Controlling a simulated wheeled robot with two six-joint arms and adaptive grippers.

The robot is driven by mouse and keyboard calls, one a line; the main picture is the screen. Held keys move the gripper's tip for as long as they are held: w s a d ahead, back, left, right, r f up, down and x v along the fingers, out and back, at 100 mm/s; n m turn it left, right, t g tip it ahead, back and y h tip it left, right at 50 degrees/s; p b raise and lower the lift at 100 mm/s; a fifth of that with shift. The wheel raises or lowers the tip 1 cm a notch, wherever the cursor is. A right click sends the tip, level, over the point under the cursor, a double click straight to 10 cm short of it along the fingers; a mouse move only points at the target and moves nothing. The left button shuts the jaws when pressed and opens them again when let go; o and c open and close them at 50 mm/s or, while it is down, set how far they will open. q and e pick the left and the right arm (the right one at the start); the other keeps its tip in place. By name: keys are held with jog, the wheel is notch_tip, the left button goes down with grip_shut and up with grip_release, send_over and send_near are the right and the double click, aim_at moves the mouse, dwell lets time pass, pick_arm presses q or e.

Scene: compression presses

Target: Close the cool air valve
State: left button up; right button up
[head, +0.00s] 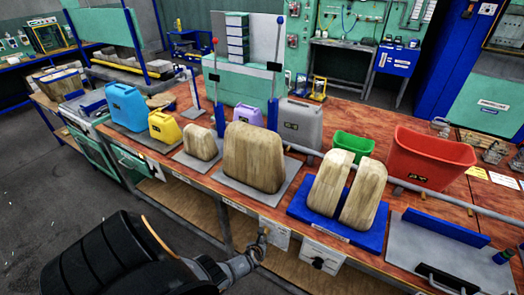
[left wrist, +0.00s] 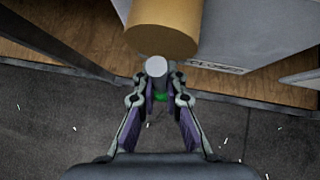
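In the head view my left arm comes in from the lower left, and my left gripper (head: 262,243) is at the white panel (head: 279,234) under the bench's front edge. In the left wrist view a thick tan cylinder (left wrist: 162,38) carries a small pale grey round-ended handle (left wrist: 156,67). The fingertips of my left gripper (left wrist: 158,82) lie close on both sides of this handle and appear shut on it. The plate beside it has a label (left wrist: 216,66) that seems to read "CLOSED". The gripper hides the valve in the head view. My right gripper is not in view.
Another white panel (head: 324,259) with a dark knob (head: 318,263) is to the right. Wooden blocks (head: 253,157), a blue jug (head: 127,107) and a red bin (head: 430,158) stand on the bench above. Grey floor (head: 60,185) is open at the left.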

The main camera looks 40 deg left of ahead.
pick_arm(q)
jog(key=o, duration=0.5)
